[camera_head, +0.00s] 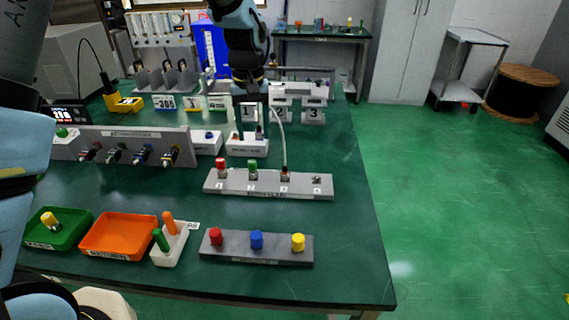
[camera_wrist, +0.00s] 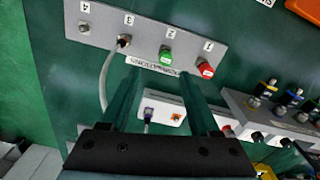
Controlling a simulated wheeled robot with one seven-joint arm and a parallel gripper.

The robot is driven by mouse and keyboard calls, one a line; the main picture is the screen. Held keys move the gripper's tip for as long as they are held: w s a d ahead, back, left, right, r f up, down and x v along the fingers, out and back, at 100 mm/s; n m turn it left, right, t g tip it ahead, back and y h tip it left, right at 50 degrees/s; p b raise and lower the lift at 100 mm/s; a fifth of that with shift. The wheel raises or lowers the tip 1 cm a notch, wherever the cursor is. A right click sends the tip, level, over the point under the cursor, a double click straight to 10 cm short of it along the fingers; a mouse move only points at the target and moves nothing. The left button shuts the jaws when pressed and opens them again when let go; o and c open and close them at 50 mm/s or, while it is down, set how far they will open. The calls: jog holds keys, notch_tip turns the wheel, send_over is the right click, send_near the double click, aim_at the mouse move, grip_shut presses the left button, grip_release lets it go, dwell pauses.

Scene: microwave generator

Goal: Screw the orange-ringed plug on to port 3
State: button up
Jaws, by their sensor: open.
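The grey port strip (camera_head: 250,188) lies on the green table, with ports numbered 1 to 4. A metal plug with a grey cable sits upright at port 3 (camera_head: 285,176); it also shows in the wrist view (camera_wrist: 124,40). Its ring colour is too small to tell, and I cannot tell how tightly it is seated. Ports 1 and 2 hold a red cap (camera_wrist: 206,69) and a green cap (camera_wrist: 166,54). Port 4 (camera_wrist: 84,27) has a bare metal fitting. My gripper (camera_head: 252,135) is open and empty behind the strip; its fingers (camera_wrist: 158,74) are apart from the plug.
A white box (camera_head: 247,147) stands below my gripper. A grey panel with several connectors (camera_head: 125,133) is to the left. A block with red, blue and yellow caps (camera_head: 256,258), an orange tray (camera_head: 95,252) and a green tray (camera_head: 40,244) are in front. The table's right side is clear.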

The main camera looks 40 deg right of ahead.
send_over(285, 165)
jog(key=f, duration=0.1)
jog(key=shift+m, duration=0.4)
notch_tip(285, 165, down, 11)
jog(key=p, duration=0.3)
jog(key=shift+r, duration=0.1)
grip_shut()
